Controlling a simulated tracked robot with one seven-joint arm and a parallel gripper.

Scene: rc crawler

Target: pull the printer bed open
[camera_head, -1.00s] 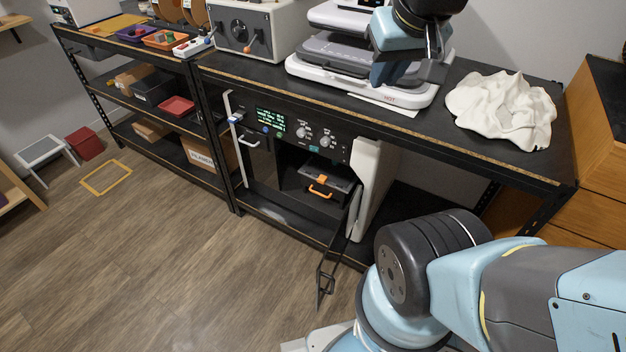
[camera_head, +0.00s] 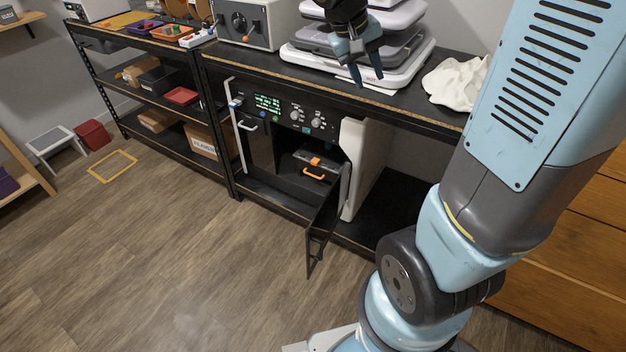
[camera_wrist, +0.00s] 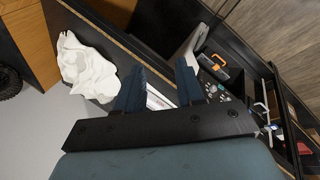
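The printer (camera_head: 270,128) stands on the lower shelf under the black worktop, with a control panel of knobs and a green display. Its dark front door (camera_head: 322,225) is swung open toward the floor side. Inside the opening is the dark printer bed (camera_head: 318,160) with an orange handle (camera_head: 314,174). The bed and handle also show in the wrist view (camera_wrist: 216,62). My gripper (camera_head: 367,82) is above the worktop edge, in front of the white heat press and above and right of the bed. Its two fingers (camera_wrist: 160,88) are apart with nothing between them, clear of the handle.
The white heat press (camera_head: 405,75) stands on the worktop (camera_head: 260,68) behind my gripper. A crumpled white cloth (camera_head: 455,83) lies to its right. The worktop's front edge overhangs the printer. The floor (camera_head: 190,250) before the printer is clear.

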